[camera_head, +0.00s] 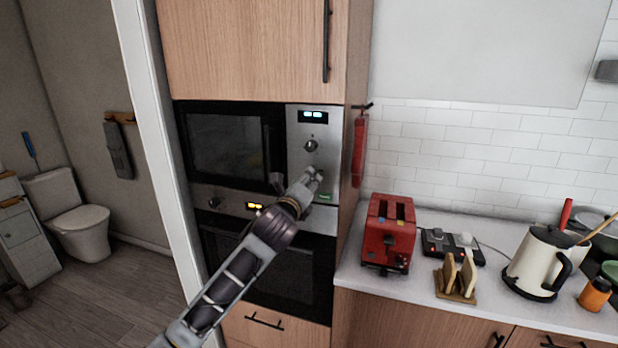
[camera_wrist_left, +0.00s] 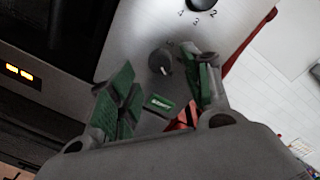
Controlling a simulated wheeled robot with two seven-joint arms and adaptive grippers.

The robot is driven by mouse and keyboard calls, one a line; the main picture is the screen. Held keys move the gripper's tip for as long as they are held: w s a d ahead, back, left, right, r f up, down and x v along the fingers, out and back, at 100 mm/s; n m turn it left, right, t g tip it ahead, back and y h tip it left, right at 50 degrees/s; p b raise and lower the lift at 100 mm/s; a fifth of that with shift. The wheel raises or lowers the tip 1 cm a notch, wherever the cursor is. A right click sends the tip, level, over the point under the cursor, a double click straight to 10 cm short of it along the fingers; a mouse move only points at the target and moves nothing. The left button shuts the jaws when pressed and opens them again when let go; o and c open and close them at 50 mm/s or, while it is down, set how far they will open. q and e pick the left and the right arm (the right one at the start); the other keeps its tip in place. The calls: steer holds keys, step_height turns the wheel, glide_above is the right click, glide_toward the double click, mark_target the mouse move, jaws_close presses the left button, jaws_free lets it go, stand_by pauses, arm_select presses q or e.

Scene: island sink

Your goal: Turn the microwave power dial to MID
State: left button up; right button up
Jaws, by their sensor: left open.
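The microwave (camera_head: 225,145) is built into the tall wooden cabinet, with a steel control panel on its right side. An upper dial (camera_head: 311,146) sits below the lit display; in the left wrist view this dial (camera_wrist_left: 203,4) has the numbers 2, 3 and 4 beside it. A lower dark dial (camera_wrist_left: 160,61) with a pale pointer mark shows between my left fingers. My left gripper (camera_head: 309,180) is at the lower panel and covers this dial in the head view. Its green-padded fingers (camera_wrist_left: 160,82) are open around the dial, with gaps visible. My right gripper is out of view.
An oven (camera_head: 290,262) with a lit display and knob sits below the microwave. A red fire extinguisher (camera_head: 359,150) hangs on the cabinet side. A red toaster (camera_head: 388,235), toast rack (camera_head: 456,280) and kettle (camera_head: 538,263) stand on the right counter.

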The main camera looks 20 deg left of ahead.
arm_select(q)
steer(key=shift+w+p, duration=0.3)
steer(key=shift+w, duration=1.75)
steer(key=shift+c, duration=0.3)
steer(key=c, duration=1)
